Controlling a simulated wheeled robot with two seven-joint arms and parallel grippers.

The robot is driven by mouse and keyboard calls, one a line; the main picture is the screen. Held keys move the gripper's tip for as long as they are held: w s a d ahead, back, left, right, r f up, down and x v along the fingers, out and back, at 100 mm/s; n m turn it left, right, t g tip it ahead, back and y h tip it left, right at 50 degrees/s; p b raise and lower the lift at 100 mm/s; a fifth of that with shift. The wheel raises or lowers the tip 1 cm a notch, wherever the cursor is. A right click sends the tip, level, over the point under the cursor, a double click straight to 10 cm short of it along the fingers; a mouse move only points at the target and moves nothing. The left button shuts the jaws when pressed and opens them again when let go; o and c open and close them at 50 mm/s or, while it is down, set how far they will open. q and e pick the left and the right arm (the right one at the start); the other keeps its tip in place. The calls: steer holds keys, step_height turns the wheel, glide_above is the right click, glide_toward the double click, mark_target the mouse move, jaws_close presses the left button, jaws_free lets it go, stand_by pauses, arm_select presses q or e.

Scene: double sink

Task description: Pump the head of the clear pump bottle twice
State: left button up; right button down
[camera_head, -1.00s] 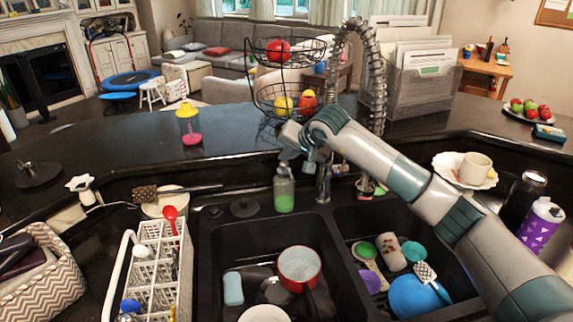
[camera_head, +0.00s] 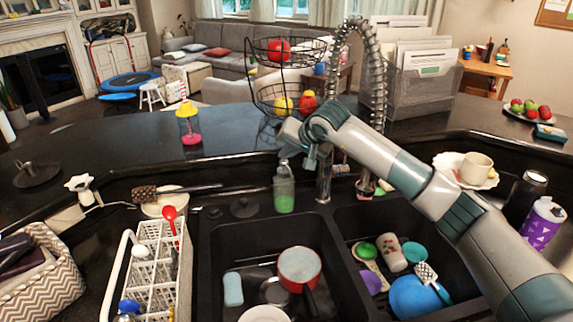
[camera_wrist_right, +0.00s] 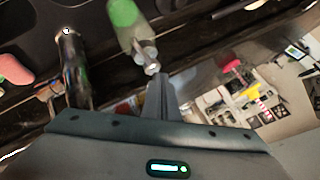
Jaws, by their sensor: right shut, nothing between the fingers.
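The clear pump bottle (camera_head: 284,192), holding green liquid, stands upright on the ledge behind the left sink basin. Nothing is held. My left gripper is not in view.
The metal faucet (camera_head: 323,182) stands just right of the bottle. A wire fruit basket (camera_head: 262,92) is on the counter behind. The left basin holds a red pot (camera_head: 299,265). A white dish rack (camera_head: 131,250) stands left of the basins.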

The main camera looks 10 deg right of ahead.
mark_target(286, 163)
steer(key=shift+r, duration=0.1)
steer(key=shift+r+p, duration=0.8)
steer(key=shift+r, duration=2.15)
